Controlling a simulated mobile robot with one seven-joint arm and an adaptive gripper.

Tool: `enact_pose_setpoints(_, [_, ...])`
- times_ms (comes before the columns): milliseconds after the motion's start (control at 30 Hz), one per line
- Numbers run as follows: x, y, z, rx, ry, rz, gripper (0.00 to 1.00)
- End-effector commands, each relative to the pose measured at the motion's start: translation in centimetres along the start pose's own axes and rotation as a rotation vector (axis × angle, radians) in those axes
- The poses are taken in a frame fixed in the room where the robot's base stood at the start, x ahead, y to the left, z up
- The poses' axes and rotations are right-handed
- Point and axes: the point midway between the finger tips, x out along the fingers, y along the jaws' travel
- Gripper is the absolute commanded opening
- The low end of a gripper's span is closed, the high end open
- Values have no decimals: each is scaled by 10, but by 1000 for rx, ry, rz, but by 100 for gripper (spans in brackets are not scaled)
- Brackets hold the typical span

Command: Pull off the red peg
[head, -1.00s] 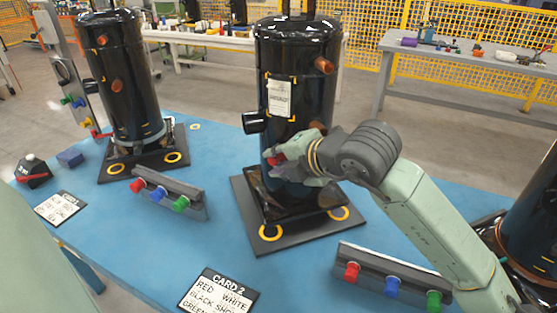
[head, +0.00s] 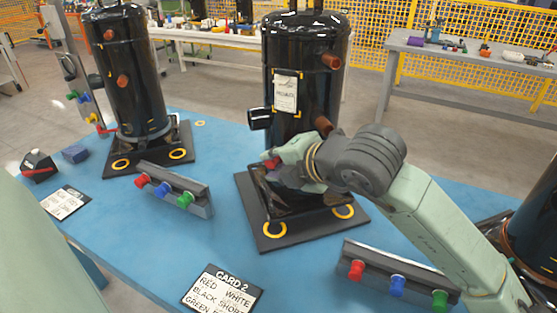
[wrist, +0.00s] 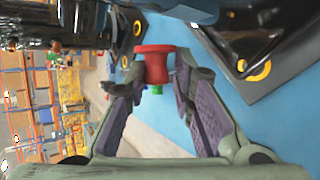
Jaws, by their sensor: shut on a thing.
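My gripper (wrist: 153,72) is shut on a red peg (wrist: 154,55), held between the fingertips in the wrist view. In the head view the gripper (head: 276,166) is at the lower front of the middle black compressor (head: 286,95), with a bit of the red peg (head: 270,163) showing at its tips. Blue tabletop shows around the peg in the wrist view. A small green piece (wrist: 157,90) shows just below the peg; I cannot tell what it belongs to. Whether the peg still touches the compressor is hidden.
Racks with red, blue and green knobs stand left (head: 174,186) and right (head: 400,268) of the compressor's black base (head: 285,236). A CARD 2 sign (head: 222,289) lies in front. Another compressor (head: 128,75) stands at left.

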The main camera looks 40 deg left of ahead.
Motion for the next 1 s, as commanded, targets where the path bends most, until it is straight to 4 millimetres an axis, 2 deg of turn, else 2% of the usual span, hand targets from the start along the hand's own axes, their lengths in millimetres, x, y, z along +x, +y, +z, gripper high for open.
enact_pose_setpoints(500, [-10, 0, -24, -1, -1, 0, 0])
enact_pose_setpoints(1000, [-11, 0, -27, 0, 0, 0, 0])
